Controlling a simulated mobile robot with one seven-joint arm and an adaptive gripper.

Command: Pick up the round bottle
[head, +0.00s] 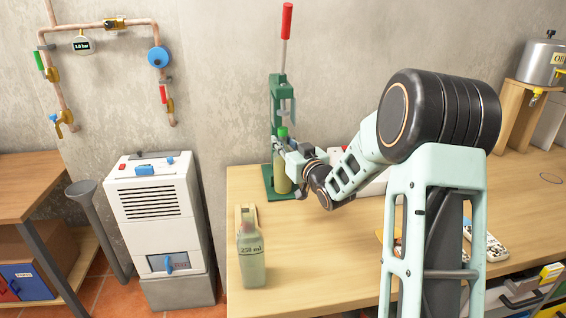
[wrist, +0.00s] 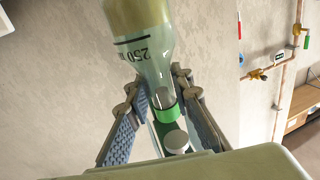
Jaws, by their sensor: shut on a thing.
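The round bottle (head: 281,178) holds yellowish liquid and has a green cap. It is upright in front of the green lever press. My gripper (head: 289,147) reaches it from the right and is shut on its upper part. In the wrist view the bottle (wrist: 146,58) appears upside down, with a "250" mark and a green ring near its neck. The fingers of my gripper (wrist: 158,88) lie on both sides of the neck. I cannot tell whether the bottle's bottom touches the press base.
The green press (head: 276,105) with a red-handled lever stands at the table's back left. Another clear bottle (head: 251,262) marked 250 ml stands near the table's (head: 315,265) left edge. A metal tank (head: 540,62) is at the far right. A white dehumidifier (head: 157,215) stands left of the table.

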